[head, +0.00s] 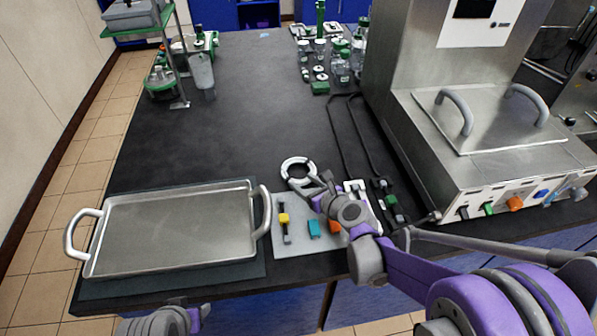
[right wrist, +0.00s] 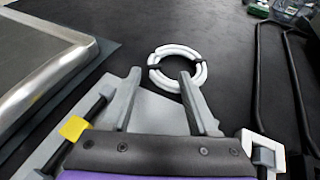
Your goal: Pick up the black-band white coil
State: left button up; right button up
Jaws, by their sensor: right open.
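The black-band white coil (head: 298,160) is a white ring with dark bands, lying on the dark bench top just beyond the mat with small tools. It also shows in the right wrist view (right wrist: 178,48). My right gripper (head: 310,183) is open and empty at the coil's near side. In the right wrist view its fingers (right wrist: 159,74) point at the coil: the left finger is just outside its left side, and the right fingertip overlaps its near part. I cannot tell whether they touch. My left gripper (head: 168,320) shows only partly at the bottom edge; its jaws are unclear.
A metal tray (head: 180,228) with handles lies left of the coil. A grey mat (head: 290,246) holds several small coloured tools. A black looped cable (head: 337,130) lies right of the coil, before a steel machine (head: 440,165). Glassware (head: 342,70) stands farther back; the bench middle is clear.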

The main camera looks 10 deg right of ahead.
aim_at(288, 175)
jog(key=x, duration=0.3)
jog(key=shift+s, duration=0.1)
jog(key=x, duration=0.5)
jog(key=shift+s+a+f, duration=0.15)
jog(key=shift+a+f, duration=0.15)
jog(key=shift+s, duration=0.1)
grip_shut()
